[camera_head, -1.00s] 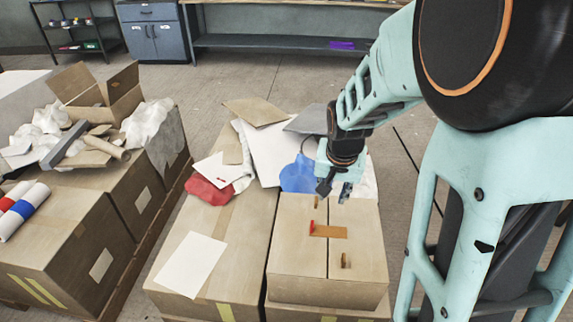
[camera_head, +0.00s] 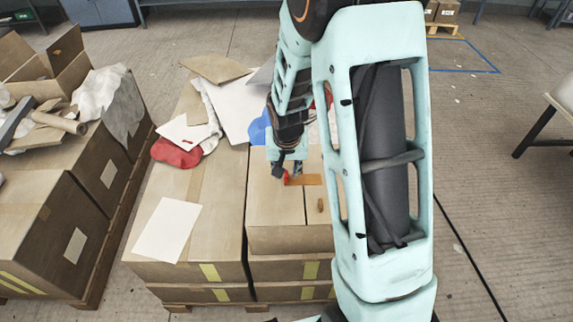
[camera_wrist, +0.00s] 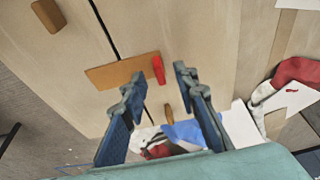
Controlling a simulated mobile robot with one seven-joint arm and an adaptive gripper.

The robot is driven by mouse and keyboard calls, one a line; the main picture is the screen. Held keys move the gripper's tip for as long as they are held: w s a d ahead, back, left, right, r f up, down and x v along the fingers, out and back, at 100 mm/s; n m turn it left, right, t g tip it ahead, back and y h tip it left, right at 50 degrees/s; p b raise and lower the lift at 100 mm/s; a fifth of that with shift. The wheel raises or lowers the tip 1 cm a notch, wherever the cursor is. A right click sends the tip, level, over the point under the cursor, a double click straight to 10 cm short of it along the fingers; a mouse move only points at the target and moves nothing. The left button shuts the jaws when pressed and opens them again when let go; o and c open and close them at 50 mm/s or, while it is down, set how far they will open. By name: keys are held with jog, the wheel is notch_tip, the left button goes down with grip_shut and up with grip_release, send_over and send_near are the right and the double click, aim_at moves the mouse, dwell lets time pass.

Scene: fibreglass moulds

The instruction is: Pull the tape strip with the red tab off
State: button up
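The brown tape strip (camera_head: 310,179) lies across the seam on top of a cardboard box (camera_head: 272,215). Its red tab (camera_head: 287,178) is at its left end. In the wrist view the strip (camera_wrist: 118,72) crosses the dark seam, and the tab (camera_wrist: 158,69) stands at its right end. My gripper (camera_head: 287,166) is over the box beside the tab. In the wrist view my gripper (camera_wrist: 157,78) is open, and the tab appears between its two fingertips. I cannot tell how far above the tab they are. Nothing is held.
Small brown blocks sit on the box on either side of the strip (camera_wrist: 48,15) (camera_wrist: 168,113). A red cloth (camera_head: 173,153), a blue cloth (camera_head: 259,127) and loose sheets lie behind. A white sheet (camera_head: 167,231) lies on the left box. Open floor is at right.

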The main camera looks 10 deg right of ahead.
jog(key=shift+w+f, duration=0.1)
jog(key=shift+f, duration=0.25)
jog(key=shift+c, duration=0.5)
grip_shut()
jog(key=shift+r+p, duration=0.45)
jog(key=shift+r, duration=0.35)
notch_tip(320, 180, up, 10)
jog(key=p, duration=0.6)
jog(key=shift+f+p, duration=0.15)
jog(key=shift+p, duration=0.2)
